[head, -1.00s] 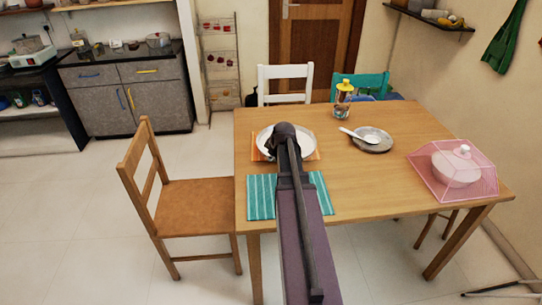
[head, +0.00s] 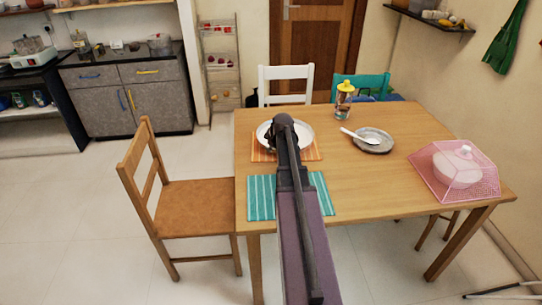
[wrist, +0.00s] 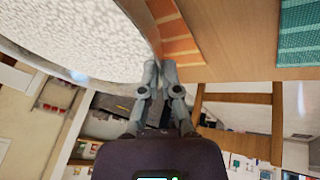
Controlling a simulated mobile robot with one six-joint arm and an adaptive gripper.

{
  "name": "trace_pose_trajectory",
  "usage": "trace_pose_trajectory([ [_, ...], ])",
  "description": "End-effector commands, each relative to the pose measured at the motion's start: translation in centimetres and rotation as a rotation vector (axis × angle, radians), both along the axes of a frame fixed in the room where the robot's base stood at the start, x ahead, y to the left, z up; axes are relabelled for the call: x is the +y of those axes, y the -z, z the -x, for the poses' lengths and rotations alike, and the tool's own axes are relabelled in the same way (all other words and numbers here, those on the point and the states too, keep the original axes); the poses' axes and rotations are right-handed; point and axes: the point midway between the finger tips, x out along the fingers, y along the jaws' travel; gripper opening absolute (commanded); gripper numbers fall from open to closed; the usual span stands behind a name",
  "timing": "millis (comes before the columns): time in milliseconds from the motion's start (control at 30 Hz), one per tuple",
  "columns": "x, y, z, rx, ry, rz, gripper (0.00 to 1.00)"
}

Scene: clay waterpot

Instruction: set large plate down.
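The large white plate (head: 305,132) is at the far left part of the table, over an orange striped placemat (head: 314,153). My arm hides part of it. In the wrist view the plate (wrist: 90,30) fills the upper left, with its rim reaching my fingertips. My gripper (wrist: 161,72) has its two fingers close together at this rim and appears shut on it. The gripper also shows in the head view (head: 283,122) at the plate. The orange placemat (wrist: 175,35) is beside the rim. I cannot tell whether the plate rests on it.
A teal striped placemat (head: 262,198) lies nearer, partly under my arm. A yellow-capped jar (head: 344,103), a grey plate (head: 374,146) with a white spoon (head: 353,134), and a pink mesh cover (head: 480,185) over a white pot stand to the right. The wooden table's (head: 400,200) front middle is clear.

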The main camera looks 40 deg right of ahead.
Motion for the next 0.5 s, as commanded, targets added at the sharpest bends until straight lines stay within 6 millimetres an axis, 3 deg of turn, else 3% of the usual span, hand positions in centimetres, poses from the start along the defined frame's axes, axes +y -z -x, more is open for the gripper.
trace_pose_trajectory([
  [200,0.1,2.4,0.1,0.0,-0.001,0.0,0.0],
  [500,0.1,3.5,0.1,0.0,-0.001,0.0,0.0],
])
